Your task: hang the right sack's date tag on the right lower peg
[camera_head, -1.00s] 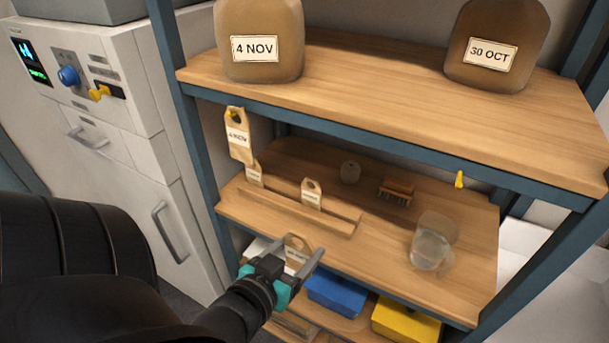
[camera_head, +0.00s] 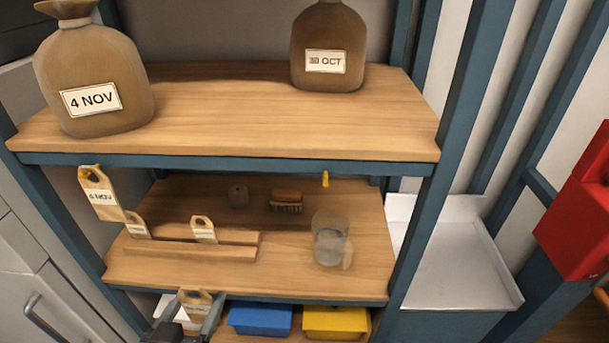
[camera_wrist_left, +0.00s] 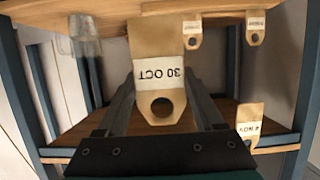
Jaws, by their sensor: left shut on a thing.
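The right sack (camera_head: 328,40), brown and labelled 30 OCT, stands on the upper shelf. The yellow right lower peg (camera_head: 325,179) is bare under that shelf's front edge. My left gripper (camera_head: 198,312) is shut on a tan date tag (camera_head: 195,296), low in front of the shelves and left of and below the peg. In the left wrist view the tag (camera_wrist_left: 160,72) reads 30 OCT upside down, with its hole towards the gripper (camera_wrist_left: 160,90). My right gripper is not in view.
The 4 NOV sack (camera_head: 95,75) stands at upper left. A 4 NOV tag (camera_head: 100,195) hangs on the left peg. The middle shelf holds a wooden rack (camera_head: 190,250) with two tags, a brush (camera_head: 286,201) and a clear cup (camera_head: 330,238). Blue (camera_head: 260,319) and yellow (camera_head: 335,321) bins are below.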

